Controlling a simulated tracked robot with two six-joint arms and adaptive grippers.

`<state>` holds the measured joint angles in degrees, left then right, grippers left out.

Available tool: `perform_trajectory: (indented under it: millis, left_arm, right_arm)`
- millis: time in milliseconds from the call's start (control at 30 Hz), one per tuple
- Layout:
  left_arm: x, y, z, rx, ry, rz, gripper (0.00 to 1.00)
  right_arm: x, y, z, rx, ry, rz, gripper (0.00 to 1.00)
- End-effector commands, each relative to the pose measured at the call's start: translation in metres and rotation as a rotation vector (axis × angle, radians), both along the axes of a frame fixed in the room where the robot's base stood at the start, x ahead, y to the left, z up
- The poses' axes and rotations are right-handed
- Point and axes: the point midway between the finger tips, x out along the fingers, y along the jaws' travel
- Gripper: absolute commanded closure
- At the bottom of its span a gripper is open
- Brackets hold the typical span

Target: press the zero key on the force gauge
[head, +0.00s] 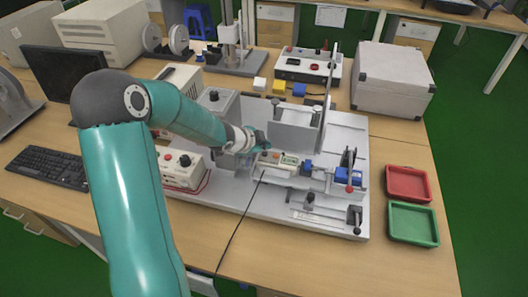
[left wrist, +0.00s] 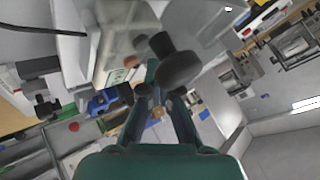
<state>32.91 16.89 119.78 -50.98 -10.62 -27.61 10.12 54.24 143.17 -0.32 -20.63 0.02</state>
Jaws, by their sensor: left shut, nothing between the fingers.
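The force gauge (head: 289,160) is a pale, slim box with a small greenish display, lying on the light grey test rig. A blue block (head: 308,168) adjoins its right end. My left gripper (head: 261,141) is shut and empty, just above the gauge's left end. In the left wrist view the gripper fingers (left wrist: 154,88) reach towards the beige gauge body (left wrist: 122,50), whose display faces sideways. I cannot tell whether the fingertips touch it. The zero key is too small to make out. My right gripper is not in view.
The grey rig plate (head: 240,208) has an upright panel behind the gauge. A red tray (head: 408,184) and a green tray (head: 413,224) lie at the right. A grey case (head: 393,80) stands behind them. A control box (head: 182,168) is left of the gauge. A black cable crosses the front.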

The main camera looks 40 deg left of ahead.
Motion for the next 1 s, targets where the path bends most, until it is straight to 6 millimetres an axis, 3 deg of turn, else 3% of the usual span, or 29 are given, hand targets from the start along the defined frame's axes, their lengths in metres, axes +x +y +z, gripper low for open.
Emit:
perform_trajectory:
  millis: [400,1000]
  left_arm:
    - [0.000,0.000,0.044,0.000,0.000,0.000,1.00]
    - [0.000,0.000,0.046,0.000,0.000,0.000,1.00]
  right_arm:
    - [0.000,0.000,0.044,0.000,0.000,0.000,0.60]
    - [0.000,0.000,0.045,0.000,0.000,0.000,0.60]
